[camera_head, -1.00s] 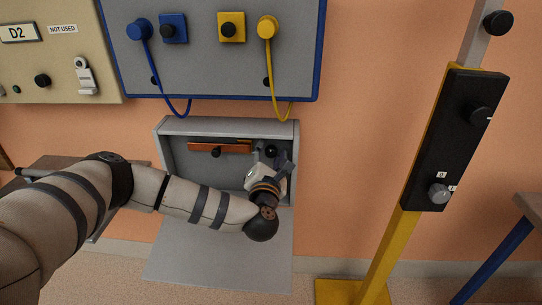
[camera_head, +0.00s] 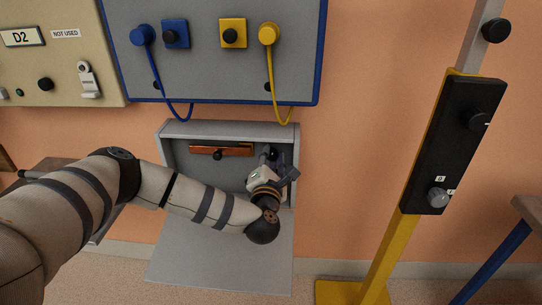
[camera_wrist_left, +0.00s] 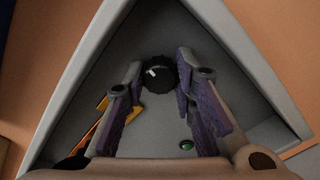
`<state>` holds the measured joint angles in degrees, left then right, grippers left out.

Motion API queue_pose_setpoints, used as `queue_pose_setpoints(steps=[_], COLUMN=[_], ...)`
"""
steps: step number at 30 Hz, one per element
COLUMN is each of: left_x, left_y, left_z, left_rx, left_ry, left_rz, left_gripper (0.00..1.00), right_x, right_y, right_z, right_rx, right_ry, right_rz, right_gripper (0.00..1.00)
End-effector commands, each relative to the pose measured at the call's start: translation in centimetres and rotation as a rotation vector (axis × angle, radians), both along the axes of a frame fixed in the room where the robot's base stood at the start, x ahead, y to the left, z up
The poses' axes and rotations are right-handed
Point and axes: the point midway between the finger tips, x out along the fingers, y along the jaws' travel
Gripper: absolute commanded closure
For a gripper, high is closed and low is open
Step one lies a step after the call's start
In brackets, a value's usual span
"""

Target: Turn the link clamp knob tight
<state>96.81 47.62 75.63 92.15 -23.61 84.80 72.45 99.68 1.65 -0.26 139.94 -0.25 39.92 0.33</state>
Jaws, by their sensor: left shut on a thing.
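The black clamp knob (camera_wrist_left: 160,73), with a white mark on its face, sits between the two purple-padded fingertips of my left gripper (camera_wrist_left: 158,82) in the left wrist view. The fingers are shut on the knob's sides. In the head view my left gripper (camera_head: 274,160) reaches into the right part of the open grey box, and the knob (camera_head: 272,152) is partly hidden by it. The copper-coloured link (camera_head: 222,150) lies across the box's back, left of the gripper; it also shows in the left wrist view (camera_wrist_left: 101,106). My right gripper is not in view.
The grey box (camera_head: 174,128) has side walls close around my gripper, and its flap (camera_head: 220,262) hangs open below. A small green light (camera_wrist_left: 186,145) is inside. Blue and yellow cables (camera_head: 272,80) hang above. A yellow post (camera_head: 388,255) stands at right.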

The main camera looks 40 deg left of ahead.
Motion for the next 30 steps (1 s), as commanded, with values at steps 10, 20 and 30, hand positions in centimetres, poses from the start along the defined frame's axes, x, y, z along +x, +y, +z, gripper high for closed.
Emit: queue_pose_setpoints(steps=[10, 20, 30], left_x=[0.1, 0.0, 0.0], left_y=[-0.1, 0.0, 0.0], left_z=[0.4, 0.4, 0.3], left_rx=[0.276, 0.545, 0.817], left_ry=[0.165, 0.33, 0.498], left_rz=[-0.001, 0.001, 0.002], left_gripper=[1.0, 1.0, 1.0], right_x=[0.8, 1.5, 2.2], right_y=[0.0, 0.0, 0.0], right_z=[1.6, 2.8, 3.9], right_rx=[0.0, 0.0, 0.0], right_ry=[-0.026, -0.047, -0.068], right_rz=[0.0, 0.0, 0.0], right_gripper=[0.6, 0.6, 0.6])
